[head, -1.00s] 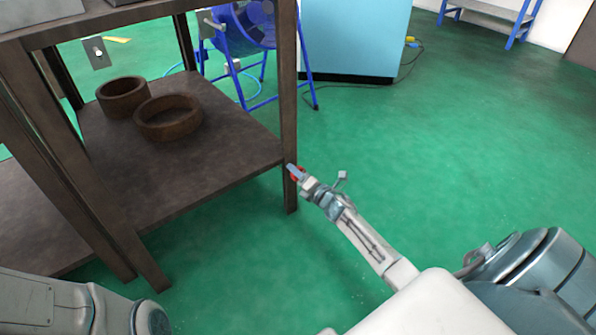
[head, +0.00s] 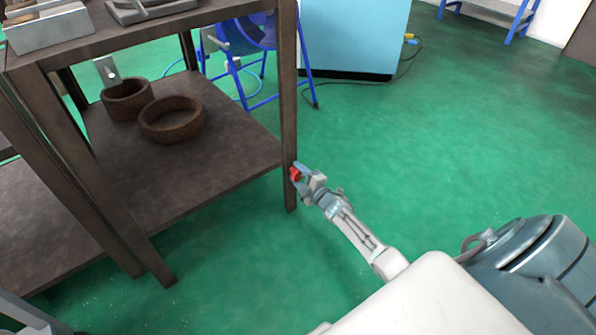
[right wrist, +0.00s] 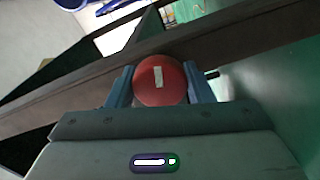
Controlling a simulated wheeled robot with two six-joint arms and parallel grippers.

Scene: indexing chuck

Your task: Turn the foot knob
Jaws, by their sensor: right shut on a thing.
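The foot knob (right wrist: 158,82) is a round red knob with a pale rectangular mark on its face. It sits on the dark leg of the workbench. In the head view the red knob (head: 295,174) shows small at the leg's right side, partly covered by the gripper. My right gripper (head: 300,172) is shut on it. In the right wrist view the blue fingers (right wrist: 160,88) flank the knob on both sides. My left gripper is not in view.
The bench's lower shelf (head: 220,160) bears two brown rings (head: 172,119). The bench leg (head: 289,100) stands right against the right gripper. A light blue cabinet (head: 355,35) and a blue stand are behind. The green floor to the right is clear.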

